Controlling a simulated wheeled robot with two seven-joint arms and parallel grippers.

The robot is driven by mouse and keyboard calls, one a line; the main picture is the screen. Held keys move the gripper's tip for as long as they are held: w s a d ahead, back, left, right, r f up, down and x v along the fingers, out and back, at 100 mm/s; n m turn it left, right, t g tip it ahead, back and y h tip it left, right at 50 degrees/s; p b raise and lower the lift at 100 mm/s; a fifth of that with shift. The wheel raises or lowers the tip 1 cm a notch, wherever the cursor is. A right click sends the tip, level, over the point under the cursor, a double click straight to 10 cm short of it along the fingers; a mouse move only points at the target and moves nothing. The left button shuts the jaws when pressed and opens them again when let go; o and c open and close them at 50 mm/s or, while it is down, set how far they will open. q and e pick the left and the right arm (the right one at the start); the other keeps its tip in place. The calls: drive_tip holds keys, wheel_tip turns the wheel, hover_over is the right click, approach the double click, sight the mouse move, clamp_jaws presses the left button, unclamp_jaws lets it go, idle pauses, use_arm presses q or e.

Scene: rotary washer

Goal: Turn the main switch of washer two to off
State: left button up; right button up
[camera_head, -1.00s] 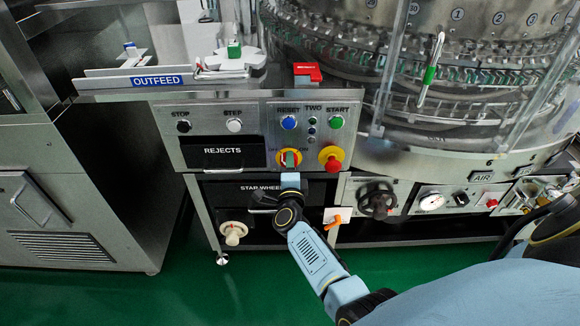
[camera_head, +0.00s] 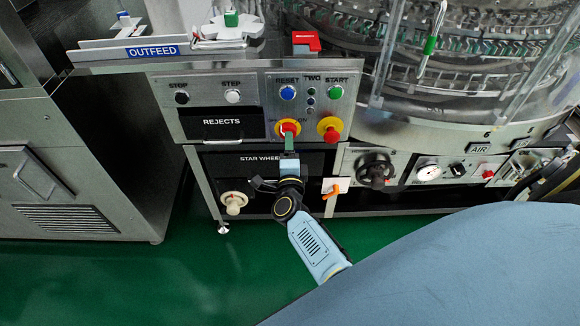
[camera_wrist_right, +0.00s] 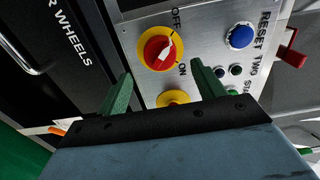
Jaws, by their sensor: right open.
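The main switch (camera_head: 288,127) is a red knob on a yellow disc, on the metal panel under the word TWO. In the right wrist view the main switch (camera_wrist_right: 158,50) has a white pointer slanted toward the upper right, with OFF above and ON below at its right. I cannot tell exactly where the pointer stands. My right gripper (camera_head: 289,143) is just below and in front of the switch. In the wrist view its green fingers (camera_wrist_right: 162,72) are apart, with nothing between them, and the knob lies beyond the tips. My left gripper is not in view.
A red mushroom button on yellow (camera_head: 330,128) sits right of the switch. Blue RESET (camera_head: 287,92) and green START (camera_head: 336,91) buttons are above. A black handwheel (camera_head: 375,169) and an orange-handled valve (camera_head: 331,191) are lower right. Green floor lies in front.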

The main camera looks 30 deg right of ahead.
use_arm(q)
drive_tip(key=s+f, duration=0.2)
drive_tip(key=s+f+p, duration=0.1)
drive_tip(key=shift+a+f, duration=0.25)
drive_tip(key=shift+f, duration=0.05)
use_arm(e)
drive_tip(key=v, duration=0.8)
drive_tip(key=shift+s, duration=0.15)
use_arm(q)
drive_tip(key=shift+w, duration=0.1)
